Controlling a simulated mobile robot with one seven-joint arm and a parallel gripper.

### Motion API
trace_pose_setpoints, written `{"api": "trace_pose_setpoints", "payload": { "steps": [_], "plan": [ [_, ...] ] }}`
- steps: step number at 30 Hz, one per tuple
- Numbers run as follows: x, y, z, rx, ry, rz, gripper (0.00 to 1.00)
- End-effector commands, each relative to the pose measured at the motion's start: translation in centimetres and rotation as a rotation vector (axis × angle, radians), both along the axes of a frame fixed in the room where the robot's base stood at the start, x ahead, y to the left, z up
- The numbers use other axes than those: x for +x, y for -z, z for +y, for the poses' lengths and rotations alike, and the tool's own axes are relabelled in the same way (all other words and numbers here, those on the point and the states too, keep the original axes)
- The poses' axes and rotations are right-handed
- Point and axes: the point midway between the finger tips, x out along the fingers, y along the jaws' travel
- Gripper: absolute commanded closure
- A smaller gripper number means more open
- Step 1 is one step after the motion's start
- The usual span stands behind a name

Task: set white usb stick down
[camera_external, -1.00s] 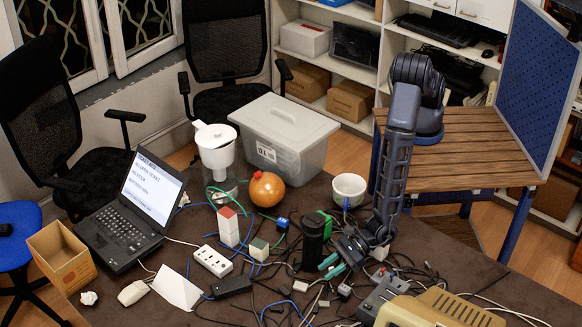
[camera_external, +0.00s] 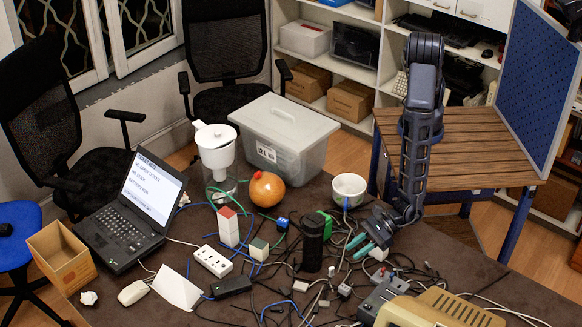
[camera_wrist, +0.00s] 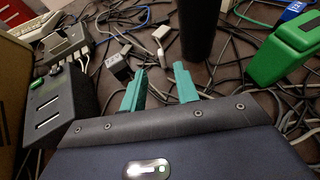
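My gripper (camera_external: 361,246) is above the cluttered table, to the right of a black cylinder. In the wrist view its two teal fingers (camera_wrist: 159,86) stand apart with a gap between them, and I see nothing held there. A small pale stick-like piece (camera_wrist: 162,34) lies among the cables beyond the fingertips, beside the black cylinder (camera_wrist: 199,25). It may be the white usb stick, but it is too small to tell. A small pale block (camera_external: 379,254) also shows just right of the fingers in the external view; I cannot tell what it is.
The black cylinder (camera_external: 312,246) and a green device (camera_wrist: 280,50) stand near the gripper. A grey box with ports (camera_external: 382,294) and a beige device (camera_external: 435,309) are at the front right. Loose cables cover the middle. Bare tabletop (camera_external: 450,245) shows at the right.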

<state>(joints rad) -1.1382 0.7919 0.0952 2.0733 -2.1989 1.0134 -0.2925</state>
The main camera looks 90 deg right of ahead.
Motion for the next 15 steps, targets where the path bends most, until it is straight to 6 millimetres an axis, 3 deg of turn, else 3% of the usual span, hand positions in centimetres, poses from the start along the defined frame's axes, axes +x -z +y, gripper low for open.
{"api": "trace_pose_setpoints", "payload": {
  "steps": [5,8,15],
  "plan": [
    [1.8,-1.8,-1.5,0.026,0.063,0.002,0.69],
    [4.4,-4.6,-4.2,0.068,0.169,0.009,0.69],
    [11.1,-13.3,-14.9,0.231,0.539,0.036,0.69]
  ]
}}
